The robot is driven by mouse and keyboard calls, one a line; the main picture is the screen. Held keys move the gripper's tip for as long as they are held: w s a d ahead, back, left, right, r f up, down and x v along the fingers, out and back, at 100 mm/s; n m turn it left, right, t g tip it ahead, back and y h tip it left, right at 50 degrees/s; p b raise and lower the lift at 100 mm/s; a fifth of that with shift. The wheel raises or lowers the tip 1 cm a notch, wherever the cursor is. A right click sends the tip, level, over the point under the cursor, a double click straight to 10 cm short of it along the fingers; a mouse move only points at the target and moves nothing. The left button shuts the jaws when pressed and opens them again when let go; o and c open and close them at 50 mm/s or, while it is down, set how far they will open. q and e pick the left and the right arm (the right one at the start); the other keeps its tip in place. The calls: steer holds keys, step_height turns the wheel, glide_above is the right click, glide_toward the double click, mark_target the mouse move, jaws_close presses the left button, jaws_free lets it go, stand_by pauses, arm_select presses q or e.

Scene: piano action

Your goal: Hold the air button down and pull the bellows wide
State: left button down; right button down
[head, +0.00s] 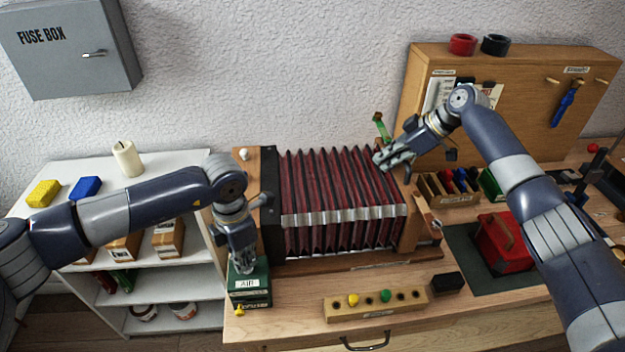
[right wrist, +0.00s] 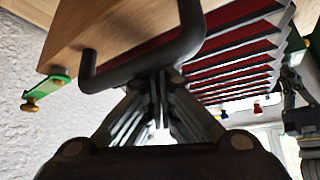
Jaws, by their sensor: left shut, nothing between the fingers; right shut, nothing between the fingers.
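The dark red bellows (head: 335,190), with pale metal strips along its pleats, stands on the bench between a black frame (head: 270,200) at the left and a wooden end board (head: 413,215) at the right. My left gripper (head: 246,268) is shut, pointing down on top of the dark green box labelled AIR (head: 250,290). The air button is hidden under its fingers. My right gripper (head: 381,163) is shut at the top right of the bellows. In the right wrist view its fingertips (right wrist: 160,80) are at a dark bar handle (right wrist: 140,76) on a wooden board; contact cannot be told.
A wooden block with yellow and green pegs (head: 375,302) and a black block (head: 447,283) lie in front. A red case (head: 503,240) rests on a dark mat at the right. A white shelf (head: 170,270) stands left. A green lever (head: 381,128) rises behind the bellows.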

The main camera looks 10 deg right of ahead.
mark_target(396, 170)
steer(key=shift+d, duration=0.7)
steer(key=shift+d, duration=0.9)
steer(key=shift+a+f, duration=0.1)
steer(key=shift+a, duration=0.95)
step_height(396, 170, up, 7)
stand_by(0.4)
